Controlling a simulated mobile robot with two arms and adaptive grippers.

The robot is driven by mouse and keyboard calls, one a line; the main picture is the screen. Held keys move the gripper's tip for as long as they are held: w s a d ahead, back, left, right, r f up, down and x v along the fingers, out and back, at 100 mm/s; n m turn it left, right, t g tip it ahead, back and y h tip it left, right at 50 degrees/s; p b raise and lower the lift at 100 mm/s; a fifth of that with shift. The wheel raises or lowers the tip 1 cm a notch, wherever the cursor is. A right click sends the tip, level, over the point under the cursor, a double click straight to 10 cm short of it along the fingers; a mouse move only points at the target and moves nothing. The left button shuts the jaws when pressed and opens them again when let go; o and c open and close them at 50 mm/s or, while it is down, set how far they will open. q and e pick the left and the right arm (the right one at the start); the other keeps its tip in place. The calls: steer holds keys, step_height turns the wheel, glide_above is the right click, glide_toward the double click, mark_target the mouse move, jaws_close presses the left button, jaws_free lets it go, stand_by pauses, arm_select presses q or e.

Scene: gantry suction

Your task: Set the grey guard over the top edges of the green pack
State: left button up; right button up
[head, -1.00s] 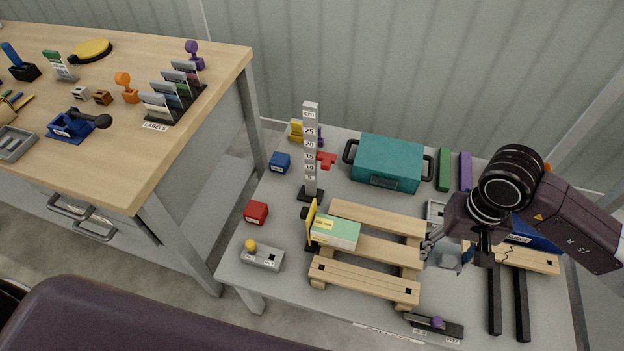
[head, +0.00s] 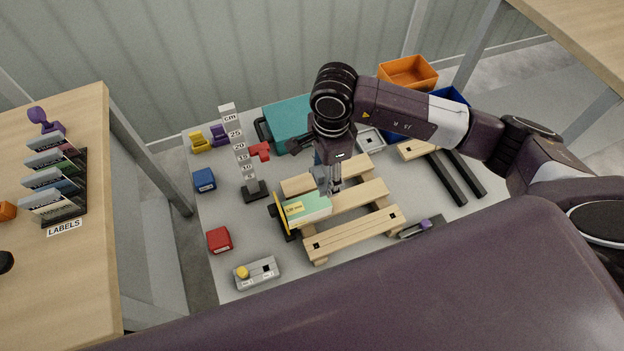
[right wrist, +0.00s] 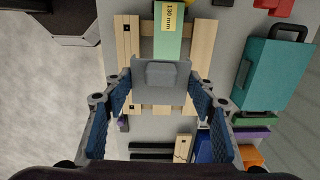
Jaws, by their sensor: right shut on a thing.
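The green pack (head: 314,209) lies on the wooden pallet (head: 352,231), its left end by an upright yellow plate (head: 281,212). Its top also shows in the right wrist view (right wrist: 168,44), with a yellow "130 mm" label. My right gripper (head: 329,181) is shut on the grey guard (head: 321,176), close to the pack's far right side. In the right wrist view the guard (right wrist: 160,78) sits between the blue finger pads, at the near end of the pack. I cannot tell whether guard and pack touch. My left gripper is not in view.
A height post with a cm scale (head: 240,150) and a red pointer (head: 260,151) stands left behind the pack. A teal case (head: 288,122) lies behind. Red (head: 219,240) and blue (head: 205,180) blocks stand left. Orange (head: 408,73) and blue bins are back right.

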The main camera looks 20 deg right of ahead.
steer(key=m, duration=0.4)
steer(key=shift+w+a+f+m, duration=0.25)
steer(key=shift+a+m, duration=0.05)
steer(key=m, duration=0.3)
steer(key=m+p, duration=0.1)
steer(key=shift+w+a+f+m, duration=0.2)
steer(key=shift+f+m, duration=0.1)
steer(key=m, duration=0.4)
steer(key=shift+w+a+f+m, duration=0.15)
steer(key=shift+a+f+m, duration=0.05)
steer(key=shift+f+m, duration=0.1)
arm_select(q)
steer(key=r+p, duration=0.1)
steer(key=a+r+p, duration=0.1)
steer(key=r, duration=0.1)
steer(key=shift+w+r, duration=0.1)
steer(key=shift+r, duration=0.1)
arm_select(e)
steer(key=f+m, duration=0.1)
steer(key=m, duration=0.6)
steer(key=a+f+m, duration=0.1)
steer(key=m, duration=0.6)
steer(key=f+m, duration=0.1)
steer(key=m, duration=0.7)
steer(key=shift+w+a+f, duration=0.2)
steer(key=shift+w+f, duration=0.05)
steer(key=shift+f, duration=0.1)
arm_select(q)
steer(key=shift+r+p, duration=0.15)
steer(key=shift+p, duration=0.15)
